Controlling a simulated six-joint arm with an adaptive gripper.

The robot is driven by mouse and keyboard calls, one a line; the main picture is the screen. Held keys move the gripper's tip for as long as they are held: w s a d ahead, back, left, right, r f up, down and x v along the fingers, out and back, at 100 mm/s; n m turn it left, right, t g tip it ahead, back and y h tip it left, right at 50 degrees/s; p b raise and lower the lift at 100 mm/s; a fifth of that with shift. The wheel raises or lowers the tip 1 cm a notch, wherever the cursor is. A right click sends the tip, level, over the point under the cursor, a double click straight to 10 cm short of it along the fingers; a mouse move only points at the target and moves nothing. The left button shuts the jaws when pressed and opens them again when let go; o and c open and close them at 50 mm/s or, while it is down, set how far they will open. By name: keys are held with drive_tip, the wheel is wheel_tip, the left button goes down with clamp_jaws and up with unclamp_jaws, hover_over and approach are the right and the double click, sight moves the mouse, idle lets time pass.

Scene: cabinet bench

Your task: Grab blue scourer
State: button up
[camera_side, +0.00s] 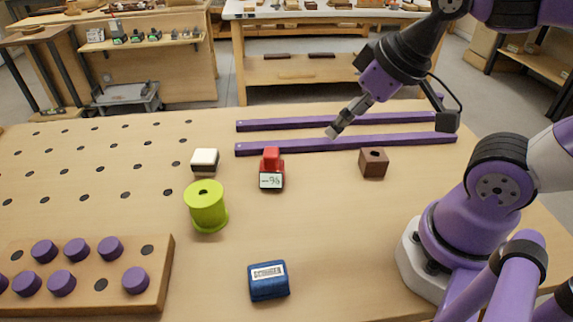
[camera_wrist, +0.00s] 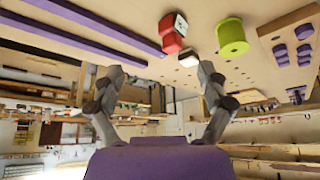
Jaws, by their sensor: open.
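The blue scourer (camera_side: 268,281) is a small dark blue block with a white label on top, lying on the bench at the front middle of the side view. It does not show in the wrist view. My gripper (camera_side: 336,131) is high above the purple rails, up and to the right of the scourer and well apart from it. In the wrist view my gripper (camera_wrist: 156,85) has its two fingers spread wide with nothing between them.
A lime green spool (camera_side: 206,208), a red device with a display (camera_side: 271,170), a white-topped block (camera_side: 204,160) and a brown cube (camera_side: 373,163) stand behind the scourer. A wooden peg board (camera_side: 160,262) with purple pegs lies left. Bench around the scourer is clear.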

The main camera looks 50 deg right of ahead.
drive_tip(key=n+g+y, duration=0.2)
drive_tip(key=n+y, duration=0.1)
drive_tip(key=n, duration=0.7)
approach(265, 273)
drive_tip(key=f, duration=0.2)
drive_tip(key=w+f, duration=0.1)
drive_tip(key=shift+w+a+f+g, duration=0.1)
drive_tip(key=shift+a+f+g, duration=0.15)
drive_tip(key=shift+f+g, duration=0.15)
drive_tip(key=shift+y, duration=0.3)
drive_tip(key=shift+x, duration=3.3)
drive_tip(key=shift+w+a+r, duration=0.1)
drive_tip(key=shift+w, duration=0.1)
drive_tip(key=c, duration=1.2)
